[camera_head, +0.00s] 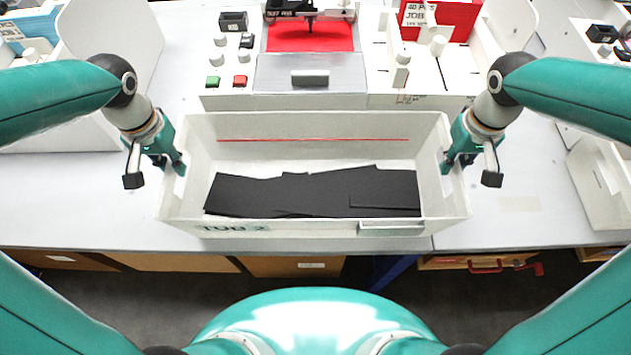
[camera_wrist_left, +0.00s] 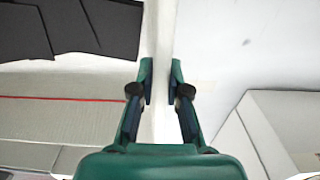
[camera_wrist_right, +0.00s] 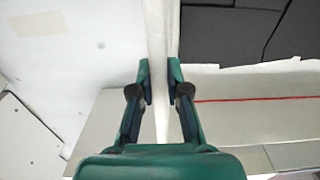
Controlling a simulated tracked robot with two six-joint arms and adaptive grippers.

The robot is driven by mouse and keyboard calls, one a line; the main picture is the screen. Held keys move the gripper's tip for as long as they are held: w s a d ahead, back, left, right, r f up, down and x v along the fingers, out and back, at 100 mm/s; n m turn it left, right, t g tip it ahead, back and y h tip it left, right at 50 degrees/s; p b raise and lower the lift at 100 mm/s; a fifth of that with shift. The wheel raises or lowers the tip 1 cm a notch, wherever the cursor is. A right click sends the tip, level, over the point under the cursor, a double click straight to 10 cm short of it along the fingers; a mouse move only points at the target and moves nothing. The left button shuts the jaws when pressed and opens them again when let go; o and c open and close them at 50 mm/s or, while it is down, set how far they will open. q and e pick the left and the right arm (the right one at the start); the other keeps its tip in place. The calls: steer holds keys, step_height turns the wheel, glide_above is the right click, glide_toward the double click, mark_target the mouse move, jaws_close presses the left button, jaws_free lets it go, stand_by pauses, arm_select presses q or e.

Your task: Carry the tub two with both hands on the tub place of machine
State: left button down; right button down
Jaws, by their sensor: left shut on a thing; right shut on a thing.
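Tub two (camera_head: 310,232) is a white open box with a "TUB 2" label on its front wall and a red line inside its back wall. Dark flat sheets (camera_head: 310,192) lie in it. My left gripper (camera_head: 180,166) is shut on the tub's left end wall, which shows between its fingers in the left wrist view (camera_wrist_left: 160,75). My right gripper (camera_head: 447,164) is shut on the right end wall, also seen in the right wrist view (camera_wrist_right: 158,75). I cannot tell whether the tub touches the table. The machine (camera_head: 310,75) stands directly behind the tub; its tub place is not clearly identifiable.
The machine has a red plotting bed (camera_head: 310,38), a green button (camera_head: 213,81) and a red button (camera_head: 240,81). Another white tub (camera_head: 600,170) stands at the far right.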

arm_select(q)
steer(key=shift+r, duration=0.1)
arm_select(e)
steer(key=shift+w+r, duration=0.1)
